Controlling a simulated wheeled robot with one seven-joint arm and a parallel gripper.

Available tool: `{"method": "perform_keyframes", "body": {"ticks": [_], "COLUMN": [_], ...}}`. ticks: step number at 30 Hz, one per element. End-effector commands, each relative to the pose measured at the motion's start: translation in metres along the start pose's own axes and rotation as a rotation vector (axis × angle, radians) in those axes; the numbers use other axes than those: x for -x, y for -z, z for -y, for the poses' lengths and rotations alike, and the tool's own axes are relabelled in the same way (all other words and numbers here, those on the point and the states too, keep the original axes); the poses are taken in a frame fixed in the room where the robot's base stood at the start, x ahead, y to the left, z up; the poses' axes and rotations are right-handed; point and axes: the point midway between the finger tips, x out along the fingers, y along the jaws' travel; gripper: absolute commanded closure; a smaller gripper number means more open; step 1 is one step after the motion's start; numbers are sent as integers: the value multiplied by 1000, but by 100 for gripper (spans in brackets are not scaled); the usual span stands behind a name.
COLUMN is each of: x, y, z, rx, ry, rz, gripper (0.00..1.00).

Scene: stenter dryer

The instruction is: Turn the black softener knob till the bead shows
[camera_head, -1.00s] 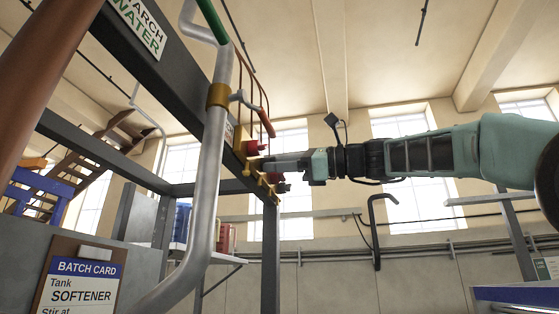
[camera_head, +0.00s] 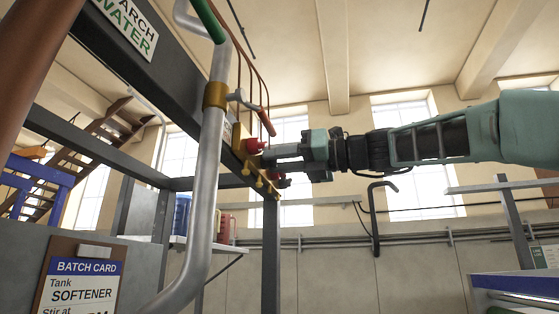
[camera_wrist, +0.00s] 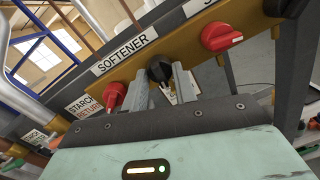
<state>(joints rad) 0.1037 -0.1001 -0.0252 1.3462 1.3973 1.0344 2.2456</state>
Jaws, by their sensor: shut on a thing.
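The black softener knob (camera_wrist: 160,68) is on the brass-coloured panel strip, below the white SOFTENER label (camera_wrist: 124,50) in the wrist view. My gripper (camera_wrist: 161,75) is shut on this knob, with one grey finger on each side of it. In the head view my gripper (camera_head: 264,158) reaches the brass strip (camera_head: 241,146) from the right, and the black knob is hidden there. I cannot make out a bead.
A red knob (camera_wrist: 221,37) is to the right of the black one, and a red pointed fitting (camera_wrist: 114,95) is to the left. A thick grey pipe (camera_head: 207,170) stands close to the strip. A BATCH CARD board (camera_head: 80,280) is at lower left.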

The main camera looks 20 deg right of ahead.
Motion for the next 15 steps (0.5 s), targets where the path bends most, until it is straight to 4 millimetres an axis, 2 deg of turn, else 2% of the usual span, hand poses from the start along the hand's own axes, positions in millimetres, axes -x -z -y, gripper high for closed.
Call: {"method": "perform_keyframes", "body": {"ticks": [6, 15], "x": [-1, -1], "y": [3, 3], "z": [1, 1], "rx": [-178, -343], "ry": [8, 16], "rz": [-17, -26], "gripper": [95, 95]}}
